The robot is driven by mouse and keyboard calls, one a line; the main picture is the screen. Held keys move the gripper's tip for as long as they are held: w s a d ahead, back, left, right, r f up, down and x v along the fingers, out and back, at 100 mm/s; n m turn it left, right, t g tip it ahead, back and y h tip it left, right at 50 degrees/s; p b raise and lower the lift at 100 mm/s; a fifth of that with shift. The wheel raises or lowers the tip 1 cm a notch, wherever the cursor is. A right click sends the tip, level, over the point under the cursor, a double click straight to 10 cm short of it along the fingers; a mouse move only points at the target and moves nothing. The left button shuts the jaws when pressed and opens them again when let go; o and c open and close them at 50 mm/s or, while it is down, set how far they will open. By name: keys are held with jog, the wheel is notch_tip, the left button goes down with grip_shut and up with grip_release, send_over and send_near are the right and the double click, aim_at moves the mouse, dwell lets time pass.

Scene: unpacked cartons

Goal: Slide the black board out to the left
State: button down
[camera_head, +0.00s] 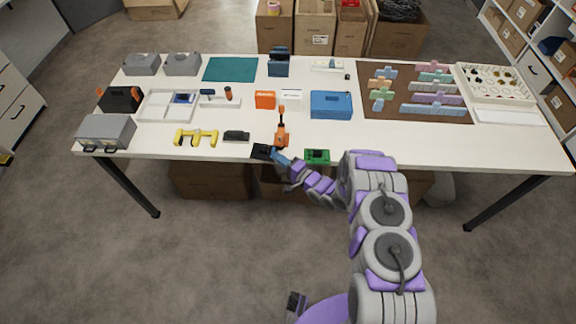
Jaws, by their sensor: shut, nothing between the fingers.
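A small black flat piece (261,151), which looks like the black board, lies at the front edge of the white table, left of the green board. My gripper (277,157) is at the table's front edge, reaching in from the lower right. It is shut and empty, with its tip at the right side of the black piece. The two overlap in the picture, so I cannot tell whether they touch. The green board (317,156) lies just right of my gripper, at the same edge.
A dark grey block (236,137) and a yellow part (196,138) lie to the left. An orange arm-like model (282,128) stands close behind my gripper. A blue box (331,105) stands behind the green board. Bare white tabletop (400,140) shows at the front right.

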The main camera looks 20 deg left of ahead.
aim_at(260, 159)
jog(key=shift+x, duration=0.95)
jog(key=a, duration=0.2)
jog(key=s+a, duration=0.1)
jog(key=a, duration=0.1)
jog(key=s+a, duration=0.1)
jog(key=a, duration=0.1)
jog(key=shift+d, duration=0.1)
